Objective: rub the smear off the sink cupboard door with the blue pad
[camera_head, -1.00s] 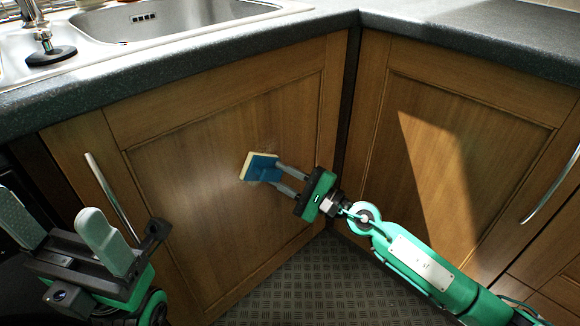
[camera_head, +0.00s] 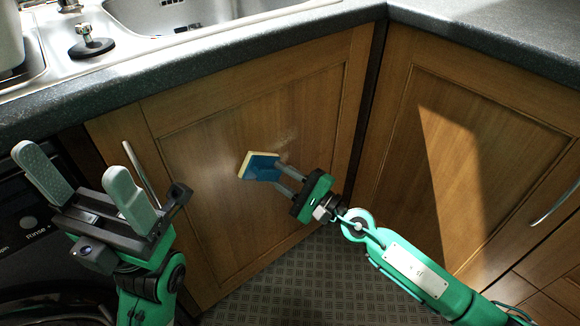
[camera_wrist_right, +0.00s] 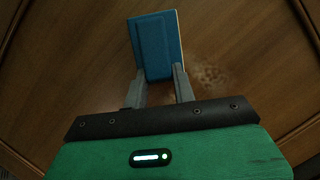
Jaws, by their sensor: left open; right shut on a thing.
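The sink cupboard door (camera_head: 215,215) is brown wood and stands below the sink. A faint pale smear (camera_head: 287,137) shows on it, just above and right of the pad; in the right wrist view the smear (camera_wrist_right: 208,75) is a speckled patch right of the pad. The blue pad (camera_head: 262,168) has a pale yellow layer on the side towards the door. My right gripper (camera_head: 280,178) is shut on the pad and holds it at the door; I cannot tell whether it touches the wood. My left gripper (camera_head: 85,180) is open and empty, in front of the door's left side.
The grey worktop (camera_head: 230,68) overhangs the door. A sink (camera_head: 175,18) with a black plug (camera_head: 90,47) is set in it. A bar handle (camera_head: 142,172) is behind my left gripper. A dark appliance (camera_head: 30,235) stands at left, another cupboard door (camera_head: 455,160) at right.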

